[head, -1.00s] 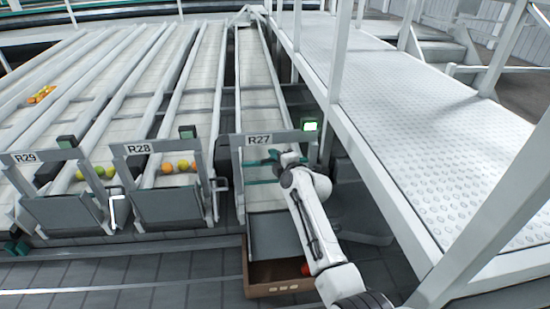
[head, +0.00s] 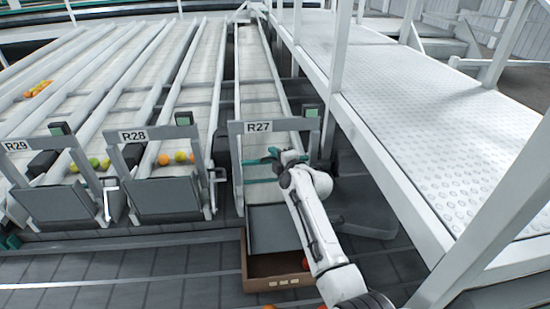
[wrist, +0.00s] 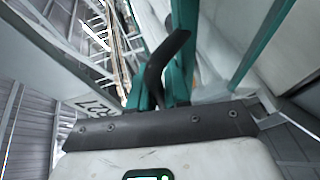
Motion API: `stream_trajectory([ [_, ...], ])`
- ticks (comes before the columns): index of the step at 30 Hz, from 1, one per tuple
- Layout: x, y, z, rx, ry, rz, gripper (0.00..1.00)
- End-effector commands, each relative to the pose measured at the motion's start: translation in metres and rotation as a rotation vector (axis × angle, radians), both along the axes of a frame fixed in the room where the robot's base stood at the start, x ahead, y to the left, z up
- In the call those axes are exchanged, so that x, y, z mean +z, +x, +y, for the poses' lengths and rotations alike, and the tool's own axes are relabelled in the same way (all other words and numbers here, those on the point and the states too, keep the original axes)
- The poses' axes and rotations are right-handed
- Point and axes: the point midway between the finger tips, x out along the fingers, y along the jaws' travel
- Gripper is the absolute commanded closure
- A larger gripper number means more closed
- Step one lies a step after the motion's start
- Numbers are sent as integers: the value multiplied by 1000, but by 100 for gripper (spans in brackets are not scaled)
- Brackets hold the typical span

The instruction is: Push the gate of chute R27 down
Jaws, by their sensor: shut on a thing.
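Chute R27 (head: 239,160) stands right of the other chutes, with its label on the top crossbar (head: 284,124). Teal bars (head: 262,181) cross its mouth below the label. A grey plate (head: 273,228) slopes from the mouth to a brown crate (head: 262,285). My gripper (head: 276,154) is at the upper teal bar, right of the middle of the mouth. In the wrist view, my gripper (wrist: 163,75) shows a dark curved finger against teal parts, shut on the gate. The exact contact is partly hidden by my gripper and arm. The R27 label (wrist: 97,108) shows at left.
Chutes R28 (head: 134,135) and R29 (head: 16,146) stand left, with fruit behind their grey plates. A raised walkway (head: 430,120) with white posts runs close along the right. Red fruit (head: 306,263) lies at the crate's right side. The floor at left front is clear.

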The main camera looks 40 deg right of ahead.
Motion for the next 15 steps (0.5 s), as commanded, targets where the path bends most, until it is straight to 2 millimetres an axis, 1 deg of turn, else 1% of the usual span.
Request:
stream_trajectory([
  [1, -14, -1, 0, -1, 1, 2, 100],
  [3, -22, -1, -1, -1, 0, 2, 100],
  [9, -42, -1, -1, -1, 0, 2, 100],
  [15, -52, -1, 0, -1, 0, 3, 100],
])
